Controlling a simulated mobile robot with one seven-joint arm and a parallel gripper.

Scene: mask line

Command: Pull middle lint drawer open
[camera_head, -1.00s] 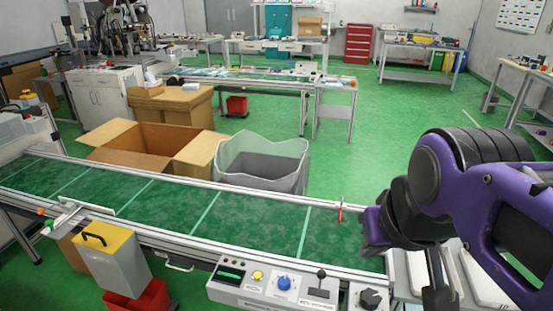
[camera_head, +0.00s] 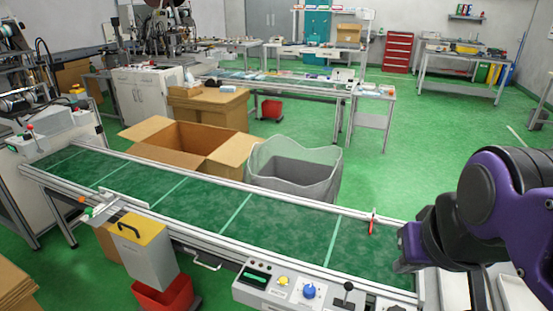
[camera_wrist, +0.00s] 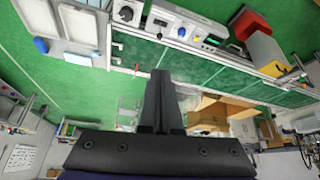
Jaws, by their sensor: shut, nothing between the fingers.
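A grey box with a yellow top and black handle (camera_head: 143,248) hangs at the near side of the conveyor, left of centre. It also shows upper right in the wrist view (camera_wrist: 264,54). A small U-shaped metal handle (camera_head: 206,264) sits under the conveyor's near rail. I cannot tell whether either belongs to a lint drawer, and no middle drawer is clearly identifiable. My gripper (camera_wrist: 160,80) shows in the wrist view with its fingers together and empty, apart from the conveyor. In the head view my arm is at the right, far from the grey box.
The green conveyor (camera_head: 200,208) crosses the foreground, with a control panel (camera_head: 300,288) on its near edge. A red bin (camera_head: 165,294) stands below the grey box. An open cardboard box (camera_head: 190,146) and a grey bin (camera_head: 293,172) stand behind. Green floor (camera_head: 400,172) is clear beyond.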

